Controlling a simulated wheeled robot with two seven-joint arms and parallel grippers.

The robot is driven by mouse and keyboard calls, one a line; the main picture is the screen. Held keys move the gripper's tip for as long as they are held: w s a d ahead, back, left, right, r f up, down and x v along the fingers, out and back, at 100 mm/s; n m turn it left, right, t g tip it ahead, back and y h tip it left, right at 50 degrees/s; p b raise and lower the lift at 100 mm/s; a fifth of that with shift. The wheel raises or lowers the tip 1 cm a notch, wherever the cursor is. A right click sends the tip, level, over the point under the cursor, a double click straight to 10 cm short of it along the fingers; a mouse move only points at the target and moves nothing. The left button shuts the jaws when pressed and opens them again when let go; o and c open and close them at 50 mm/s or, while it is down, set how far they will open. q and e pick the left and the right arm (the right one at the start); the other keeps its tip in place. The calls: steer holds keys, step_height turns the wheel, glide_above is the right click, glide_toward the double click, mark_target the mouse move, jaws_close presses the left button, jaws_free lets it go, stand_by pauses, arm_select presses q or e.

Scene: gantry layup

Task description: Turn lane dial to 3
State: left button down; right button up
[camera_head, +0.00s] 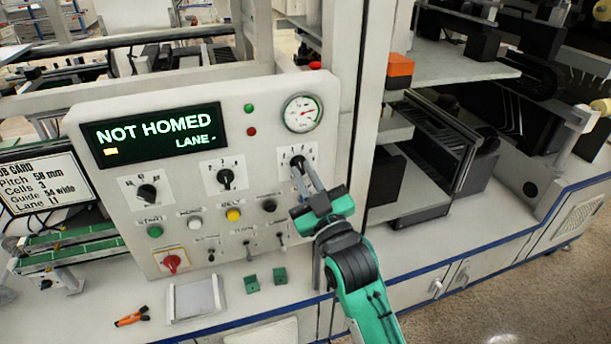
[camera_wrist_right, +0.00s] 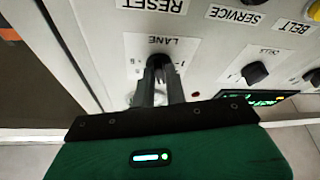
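The lane dial (camera_head: 297,161) is a black knob on a white plate at the right of the grey control panel (camera_head: 245,180), below the gauge. My right gripper (camera_head: 304,176) reaches it from the lower right. In the right wrist view, the LANE dial (camera_wrist_right: 159,62) lies between the tips of the two narrow fingers (camera_wrist_right: 161,80), which look closed on it. The fingers hide part of the dial, so its pointer setting cannot be read. The display (camera_head: 155,134) reads NOT HOMED and LANE with a dash. My left gripper is not in view.
Two other black dials (camera_head: 226,177) (camera_head: 147,193) sit left of the lane dial. Buttons, toggle switches and a red knob (camera_head: 172,262) lie below. The job card (camera_head: 42,185) at left reads Lane 11 or similar. Green blocks (camera_head: 252,284) and an orange-handled tool (camera_head: 132,317) lie on the bench.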

steer(key=o, duration=0.3)
steer(key=b+v, duration=0.4)
steer(key=v, duration=1)
steer(key=shift+b, duration=0.4)
steer(key=shift+w, duration=0.1)
